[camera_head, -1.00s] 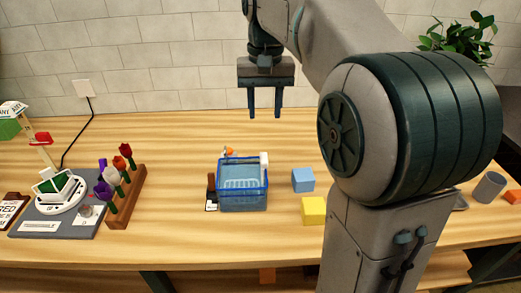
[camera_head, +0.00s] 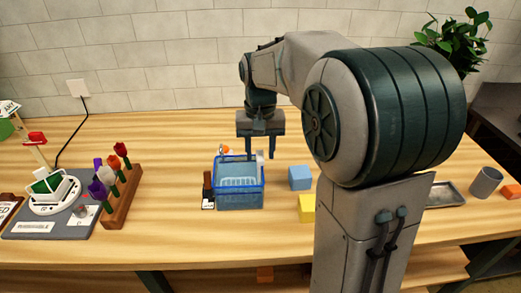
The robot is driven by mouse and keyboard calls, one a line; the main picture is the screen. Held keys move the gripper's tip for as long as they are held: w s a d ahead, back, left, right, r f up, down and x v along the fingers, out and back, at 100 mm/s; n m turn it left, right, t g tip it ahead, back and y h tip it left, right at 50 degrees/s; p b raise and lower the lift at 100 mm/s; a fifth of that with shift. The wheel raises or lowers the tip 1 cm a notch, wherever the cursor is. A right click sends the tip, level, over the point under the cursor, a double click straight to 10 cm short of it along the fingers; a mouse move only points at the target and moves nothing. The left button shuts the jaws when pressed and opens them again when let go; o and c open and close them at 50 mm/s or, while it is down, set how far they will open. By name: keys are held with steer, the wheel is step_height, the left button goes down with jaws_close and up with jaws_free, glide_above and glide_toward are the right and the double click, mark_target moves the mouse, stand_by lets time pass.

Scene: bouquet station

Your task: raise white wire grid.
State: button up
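A pale wire-like grid (camera_head: 239,183) shows inside a blue see-through basket (camera_head: 240,202) on the wooden table. A small white upright piece (camera_head: 261,158) rises at the basket's back right corner; I cannot tell whether it is part of the grid. My gripper (camera_head: 260,157) points down over that corner. Its two fingers are apart, with the white piece appearing between them. I cannot tell whether they touch it.
A blue cube (camera_head: 300,178) and a yellow cube (camera_head: 307,207) stand right of the basket. A dark bottle-like item (camera_head: 208,187) is close on its left. A wooden rack (camera_head: 124,205) with flowers stands further left. A grey cup (camera_head: 486,182) and tray (camera_head: 445,194) are far right.

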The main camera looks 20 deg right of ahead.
steer(key=shift+f, duration=0.15)
jaws_close()
step_height(320, 180, up, 8)
steer(key=p, duration=0.5)
steer(key=shift+p, duration=0.35)
steer(key=shift+w, duration=0.1)
steer(key=shift+c, duration=2.1)
jaws_free()
steer(key=o, duration=0.4)
